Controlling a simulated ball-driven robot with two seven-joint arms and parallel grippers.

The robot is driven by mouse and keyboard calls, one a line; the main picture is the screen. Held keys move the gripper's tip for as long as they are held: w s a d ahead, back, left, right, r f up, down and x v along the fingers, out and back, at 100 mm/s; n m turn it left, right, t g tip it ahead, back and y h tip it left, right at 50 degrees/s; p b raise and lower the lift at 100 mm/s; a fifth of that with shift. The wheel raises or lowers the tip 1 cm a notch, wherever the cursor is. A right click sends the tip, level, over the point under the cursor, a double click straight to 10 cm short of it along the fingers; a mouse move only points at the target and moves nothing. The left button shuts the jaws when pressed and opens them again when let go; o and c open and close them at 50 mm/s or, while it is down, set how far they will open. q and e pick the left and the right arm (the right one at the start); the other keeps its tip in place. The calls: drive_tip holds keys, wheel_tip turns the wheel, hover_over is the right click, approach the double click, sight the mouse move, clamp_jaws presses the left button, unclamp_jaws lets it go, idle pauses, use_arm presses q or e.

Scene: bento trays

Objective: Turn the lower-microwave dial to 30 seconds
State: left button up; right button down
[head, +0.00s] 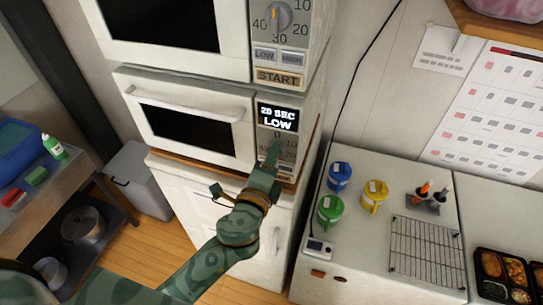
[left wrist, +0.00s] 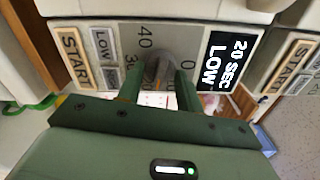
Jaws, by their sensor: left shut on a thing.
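The lower microwave (head: 185,93) is white, with a dark window and a grey control panel. Its display (head: 277,118) reads "20 SEC" and "LOW"; the same display shows in the left wrist view (left wrist: 222,62). The grey dial (left wrist: 158,68) has an orange mark and is ringed by numbers, of which 0, 40 and part of 30 show. My left gripper (head: 271,158) reaches up to the panel and hides the dial in the head view. In the left wrist view its two green fingers (left wrist: 160,84) are shut on the dial, one on each side. My right gripper is not in view.
The upper microwave (head: 265,52) with its own dial (head: 279,20) is stacked above. LOW, HIGH and START buttons lie beside the lower dial. A counter to the right holds several mugs, a wire rack (head: 427,252) and a bento tray (head: 480,270). A shelf stands at the left.

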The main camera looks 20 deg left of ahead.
use_arm(q)
drive_tip(key=shift+a+m, duration=0.1)
drive_tip(key=shift+m, duration=7.6)
drive_tip(key=shift+r, duration=0.1)
drive_tip(key=o, duration=1)
drive_tip(key=shift+w, duration=0.1)
